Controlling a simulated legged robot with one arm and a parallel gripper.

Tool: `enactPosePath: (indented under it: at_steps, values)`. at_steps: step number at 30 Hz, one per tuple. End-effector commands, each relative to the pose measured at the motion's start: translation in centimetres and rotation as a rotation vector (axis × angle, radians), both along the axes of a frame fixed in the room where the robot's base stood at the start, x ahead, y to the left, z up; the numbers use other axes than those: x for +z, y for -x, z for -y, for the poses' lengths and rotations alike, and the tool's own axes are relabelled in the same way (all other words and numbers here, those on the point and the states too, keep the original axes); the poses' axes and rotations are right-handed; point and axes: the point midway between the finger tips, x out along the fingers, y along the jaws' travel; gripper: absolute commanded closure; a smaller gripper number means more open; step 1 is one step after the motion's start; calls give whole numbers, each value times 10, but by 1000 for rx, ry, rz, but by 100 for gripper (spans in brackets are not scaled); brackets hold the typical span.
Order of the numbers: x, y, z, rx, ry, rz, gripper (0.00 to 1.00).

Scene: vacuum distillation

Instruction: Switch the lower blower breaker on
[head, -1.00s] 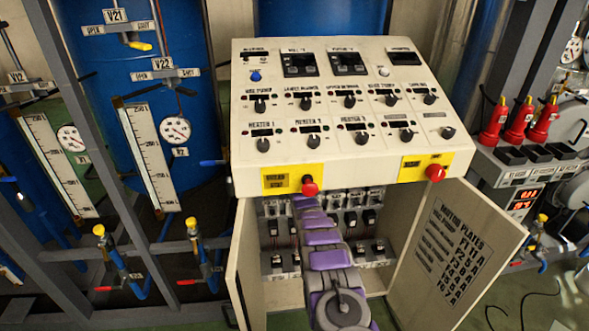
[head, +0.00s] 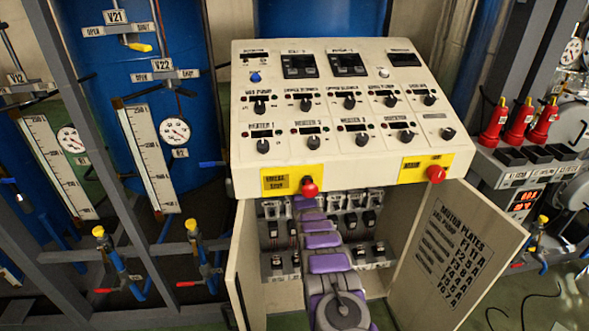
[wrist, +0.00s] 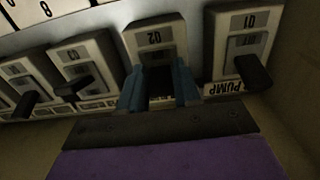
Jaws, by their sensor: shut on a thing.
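In the wrist view, which shows the labels upside down, a breaker marked Q2 (wrist: 152,36) is straight ahead. My gripper (wrist: 160,88) has its blue fingers on either side of that breaker's dark lever and is shut on it. Breaker Q1 (wrist: 243,45), with a PUMP label below it, is at the right. Breaker Q3 (wrist: 84,62) is at the left. Both have black levers standing out. The Q2 name label is hidden by my gripper. In the head view, breakers (head: 369,221) sit in the open cabinet; my arm hides the gripper there.
The sloped control console (head: 340,120) overhangs the cabinet, with red buttons (head: 309,187) on its front edge. The cabinet's open right door (head: 460,255) and left door (head: 240,270) flank my arm. A lower breaker row (head: 374,255) shows beside it.

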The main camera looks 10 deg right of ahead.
Motion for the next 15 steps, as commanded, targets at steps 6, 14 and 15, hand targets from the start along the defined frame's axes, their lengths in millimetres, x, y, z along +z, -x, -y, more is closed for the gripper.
enactPosePath:
  at_steps: [6, 14, 15]
  values:
    - [2, 0, -1, 1, 0, -11, 98]
    - [7, -1, 0, 0, 0, -118, 98]
    - [7, -1, 0, 0, 0, -129, 98]
